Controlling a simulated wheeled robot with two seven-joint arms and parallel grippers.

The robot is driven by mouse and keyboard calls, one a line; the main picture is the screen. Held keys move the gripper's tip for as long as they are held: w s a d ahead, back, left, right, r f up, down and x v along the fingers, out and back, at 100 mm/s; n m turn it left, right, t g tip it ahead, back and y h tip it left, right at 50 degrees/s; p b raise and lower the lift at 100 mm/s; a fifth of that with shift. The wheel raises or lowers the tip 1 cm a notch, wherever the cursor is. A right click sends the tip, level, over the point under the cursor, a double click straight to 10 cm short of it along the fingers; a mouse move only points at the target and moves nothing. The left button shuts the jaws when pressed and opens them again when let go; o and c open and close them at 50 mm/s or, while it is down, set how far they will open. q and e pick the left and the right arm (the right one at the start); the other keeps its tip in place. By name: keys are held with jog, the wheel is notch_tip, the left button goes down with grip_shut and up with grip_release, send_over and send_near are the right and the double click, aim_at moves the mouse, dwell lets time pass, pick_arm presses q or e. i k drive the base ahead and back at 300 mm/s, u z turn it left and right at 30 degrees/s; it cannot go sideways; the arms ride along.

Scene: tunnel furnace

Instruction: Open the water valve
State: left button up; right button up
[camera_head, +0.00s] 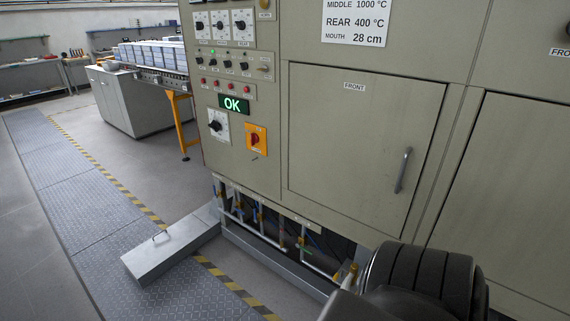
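The water valve cannot be singled out with certainty. Pale pipes with small brass-coloured fittings (301,240) show in a low, dark opening along the bottom of the furnace cabinet. Another brass-coloured fitting (352,271) sits at the right end of this opening, close to the black and grey part of my arm at the lower right. That part of my arm hides whatever lies behind it. Neither of my grippers can be made out. Handle positions on the fittings are too small to tell.
A grey metal cover (160,255) with a handle lies on the floor left of the opening. The furnace cabinet (360,150) has a closed front door, a control panel and a green OK display (233,104). Open floor with a yellow-black stripe (110,180) lies left.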

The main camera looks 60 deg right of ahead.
aim_at(297, 245)
jog(key=z, duration=0.3)
jog(key=i, duration=0.75)
jog(key=z, duration=0.5)
